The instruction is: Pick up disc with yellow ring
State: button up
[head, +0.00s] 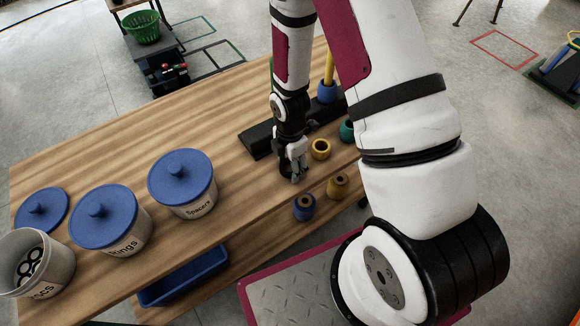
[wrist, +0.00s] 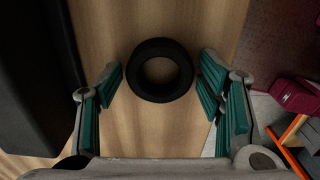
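My gripper (head: 292,172) points down over the wooden table in the head view. In the wrist view its fingers (wrist: 164,88) are open and apart. A black disc (wrist: 160,92) with a round hole lies flat on the table between the fingers, with nothing seen gripping it. No yellow shows on this disc. In the head view the gripper hides the spot below it.
A blue piece (head: 304,208) stands near the table's front edge, and a green one (head: 347,131) is partly hidden by my arm. A black block (head: 258,141) with a rod lies behind. An open disc bucket (head: 55,270) and blue-lidded buckets (head: 192,198) stand left. Mid-table is clear.

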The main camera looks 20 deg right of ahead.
jog(key=c, duration=0.6)
jog(key=shift+r, duration=0.1)
